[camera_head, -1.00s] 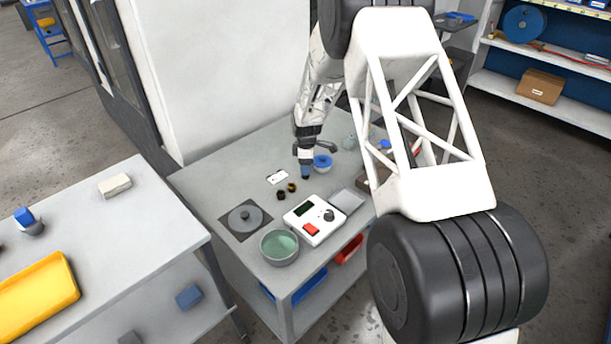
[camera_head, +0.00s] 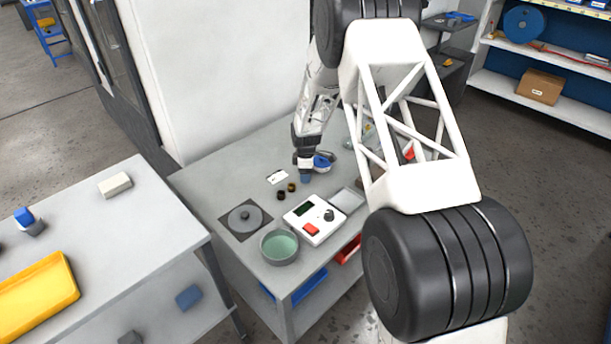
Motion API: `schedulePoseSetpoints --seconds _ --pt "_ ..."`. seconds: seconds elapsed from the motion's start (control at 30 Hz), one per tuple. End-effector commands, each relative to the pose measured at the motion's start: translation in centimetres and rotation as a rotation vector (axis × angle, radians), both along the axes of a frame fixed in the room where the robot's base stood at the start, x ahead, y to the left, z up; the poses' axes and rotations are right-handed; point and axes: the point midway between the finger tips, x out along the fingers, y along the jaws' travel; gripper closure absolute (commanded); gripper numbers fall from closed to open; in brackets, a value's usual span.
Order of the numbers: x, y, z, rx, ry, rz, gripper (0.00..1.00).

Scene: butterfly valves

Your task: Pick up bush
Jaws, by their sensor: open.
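Two small dark ring-like pieces stand side by side on the grey table (camera_head: 215,180). One is a blackish bush (camera_head: 281,195); the other is a brownish bush (camera_head: 292,187) just right of and behind it. Which one the task means, I cannot tell. My gripper (camera_head: 305,179) points down, with blue at its tip, just right of and behind the brownish bush, apart from both in the picture. It is open. Its fingers are too small to see well, and its height above the table is unclear.
A white control box (camera_head: 315,219) with a red button stands in front of the bushes. A green bowl (camera_head: 279,246) and a round grey disc on a dark plate (camera_head: 245,217) are nearer left.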

Motion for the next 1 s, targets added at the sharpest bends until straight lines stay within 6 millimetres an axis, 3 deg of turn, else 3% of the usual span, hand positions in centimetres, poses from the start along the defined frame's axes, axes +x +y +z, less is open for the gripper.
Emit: schedulePoseSetpoints --seconds 0.07,0.4,0.77,1.0 --pt "0.0 0.0 0.0 0.000 0.000 0.000 0.40" --pt "0.0 0.0 0.0 0.000 0.000 0.000 0.91" --pt "0.0 0.0 0.3 0.000 -0.001 0.000 0.91" --pt "0.1 0.0 1.7 0.000 -0.002 0.000 0.91"
